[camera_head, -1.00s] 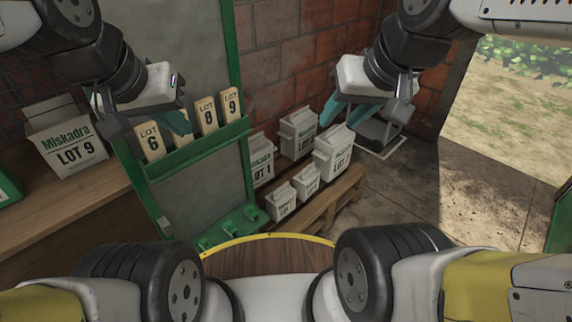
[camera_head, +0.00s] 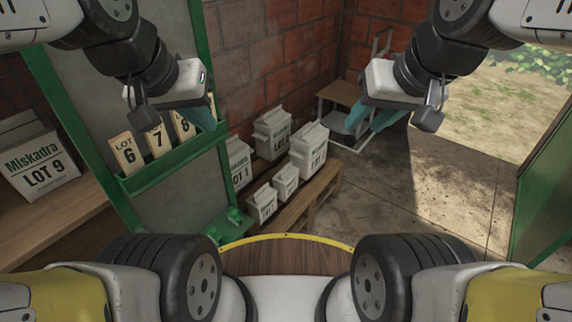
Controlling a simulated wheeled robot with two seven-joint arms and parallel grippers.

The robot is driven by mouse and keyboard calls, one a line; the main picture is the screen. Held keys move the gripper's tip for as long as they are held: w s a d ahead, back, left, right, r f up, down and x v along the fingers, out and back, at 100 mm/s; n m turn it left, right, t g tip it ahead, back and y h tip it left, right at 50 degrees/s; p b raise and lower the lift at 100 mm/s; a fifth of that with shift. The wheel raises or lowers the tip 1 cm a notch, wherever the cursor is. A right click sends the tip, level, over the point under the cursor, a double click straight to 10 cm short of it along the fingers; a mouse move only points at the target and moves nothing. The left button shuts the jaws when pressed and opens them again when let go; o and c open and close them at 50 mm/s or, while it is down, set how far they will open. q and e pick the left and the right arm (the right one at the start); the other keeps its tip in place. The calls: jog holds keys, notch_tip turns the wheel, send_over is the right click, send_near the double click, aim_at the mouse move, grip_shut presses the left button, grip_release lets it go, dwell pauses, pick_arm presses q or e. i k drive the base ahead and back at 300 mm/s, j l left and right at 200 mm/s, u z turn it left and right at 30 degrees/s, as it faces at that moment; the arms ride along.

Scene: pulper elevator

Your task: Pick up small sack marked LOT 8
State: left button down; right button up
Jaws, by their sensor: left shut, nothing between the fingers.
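Two small white sacks stand on a low wooden pallet, a front one (camera_head: 262,204) and one behind it (camera_head: 286,180). Their lot numbers are too small to read, so I cannot tell which is LOT 8. Larger white sacks stand around them, one reading LOT 1 (camera_head: 238,167), others at the back (camera_head: 271,134) and right (camera_head: 309,150). My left gripper (camera_head: 203,114) is shut and empty, in front of the green board and above the sacks in the picture. My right gripper (camera_head: 372,122) is raised right of the sacks; its blue fingers overlap, so its opening is unclear.
A green-framed board (camera_head: 172,158) with lot tags (camera_head: 125,153) stands left of the pallet (camera_head: 318,192). A trolley or scale (camera_head: 340,93) stands behind. Concrete floor (camera_head: 400,205) at right is clear.

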aim_at(285, 181)
jog(key=i+l, duration=0.25)
jog(key=i, duration=0.2)
jog(key=i+l, duration=0.2)
jog(key=i, duration=0.2)
jog(key=i+u, duration=0.1)
jog(key=u, duration=1.5)
